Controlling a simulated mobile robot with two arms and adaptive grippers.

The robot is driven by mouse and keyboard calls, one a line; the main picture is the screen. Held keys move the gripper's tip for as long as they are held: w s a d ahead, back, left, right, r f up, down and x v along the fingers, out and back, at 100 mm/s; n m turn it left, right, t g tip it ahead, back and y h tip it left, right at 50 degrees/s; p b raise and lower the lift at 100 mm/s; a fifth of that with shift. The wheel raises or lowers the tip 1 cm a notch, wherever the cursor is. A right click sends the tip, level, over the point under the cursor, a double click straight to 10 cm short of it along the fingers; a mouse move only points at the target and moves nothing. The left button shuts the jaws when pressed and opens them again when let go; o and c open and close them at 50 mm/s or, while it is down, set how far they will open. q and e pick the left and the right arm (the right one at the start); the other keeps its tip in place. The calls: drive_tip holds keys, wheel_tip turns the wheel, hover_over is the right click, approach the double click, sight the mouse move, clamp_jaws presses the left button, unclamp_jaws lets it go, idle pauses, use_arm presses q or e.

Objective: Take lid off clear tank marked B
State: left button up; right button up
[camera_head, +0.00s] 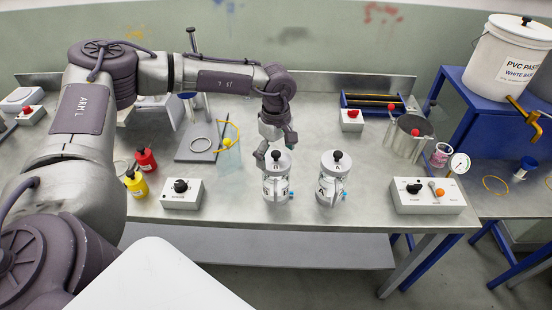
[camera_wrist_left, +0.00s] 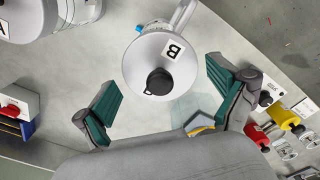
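The clear tank marked B (camera_head: 275,188) stands upright on the steel bench, with its pale round lid (camera_head: 283,166) on top. The lid has a black knob (camera_head: 276,155) and a B label. In the left wrist view the lid (camera_wrist_left: 135,63) and its knob (camera_wrist_left: 159,82) show from above, ahead of and between the fingers. My left gripper (camera_head: 275,148) is open and empty, just above and behind the lid in the head view. The knob appears clear of both green-padded fingers (camera_wrist_left: 166,95). My right gripper is in neither view.
A matching tank marked A (camera_head: 331,188) stands close to the right of tank B. Switch boxes stand left (camera_head: 181,194) and right (camera_head: 428,196). Red (camera_head: 146,160) and yellow (camera_head: 137,186) bottles stand at the left. Bench between tank A and the right box is clear.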

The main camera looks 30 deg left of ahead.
use_arm(q)
drive_tip(key=c, duration=0.8)
drive_tip(key=shift+s, duration=0.2)
drive_tip(key=c, duration=0.8)
drive_tip(key=shift+w, duration=0.1)
clamp_jaws()
drive_tip(key=shift+f, duration=0.1)
